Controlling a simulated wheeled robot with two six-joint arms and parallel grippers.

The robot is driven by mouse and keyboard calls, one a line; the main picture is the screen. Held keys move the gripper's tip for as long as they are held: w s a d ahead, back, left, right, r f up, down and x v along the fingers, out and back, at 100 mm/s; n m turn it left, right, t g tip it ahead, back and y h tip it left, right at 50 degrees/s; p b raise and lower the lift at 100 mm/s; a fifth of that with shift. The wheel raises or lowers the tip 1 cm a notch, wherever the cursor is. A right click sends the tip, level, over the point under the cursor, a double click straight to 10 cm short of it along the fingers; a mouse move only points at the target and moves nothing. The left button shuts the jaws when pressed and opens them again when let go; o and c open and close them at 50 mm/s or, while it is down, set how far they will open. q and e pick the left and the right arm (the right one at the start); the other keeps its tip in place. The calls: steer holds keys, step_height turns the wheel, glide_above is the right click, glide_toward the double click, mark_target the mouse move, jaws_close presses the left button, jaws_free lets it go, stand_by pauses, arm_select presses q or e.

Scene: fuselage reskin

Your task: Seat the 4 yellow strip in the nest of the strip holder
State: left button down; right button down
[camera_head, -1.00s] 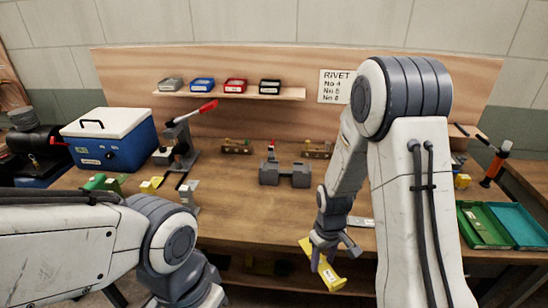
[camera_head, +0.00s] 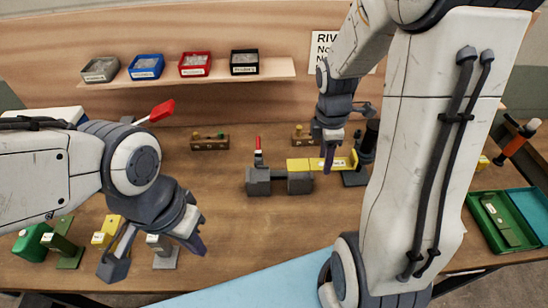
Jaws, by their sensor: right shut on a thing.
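The yellow strip (camera_head: 303,165) is level above the back middle of the bench, held by my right gripper (camera_head: 328,160), which is shut on it. The gripper covers part of the strip. Just below and left of it stands a grey two-block fixture (camera_head: 259,181) with a red-topped piece behind; a dark base (camera_head: 355,178) stands at the strip's right end. I cannot tell for sure which is the strip holder, or whether the strip touches either. My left gripper (camera_head: 155,250) is open and empty over the front left of the bench.
Small green and yellow blocks (camera_head: 107,230) and a grey stand (camera_head: 163,257) are near my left gripper. Two wooden blocks (camera_head: 209,142) sit at the back under a shelf of bins (camera_head: 195,64). A green tray (camera_head: 503,222) is at right.

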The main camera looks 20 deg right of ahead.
steer(key=w+a+f+p, duration=0.4)
steer(key=w+a+f, duration=0.4)
steer(key=f, duration=0.2)
steer(key=shift+w+f, duration=0.4)
steer(key=shift+f, duration=0.1)
steer(key=shift+f, duration=0.3)
steer(key=shift+c, duration=1.7)
jaws_free()
steer(key=shift+r, duration=0.15)
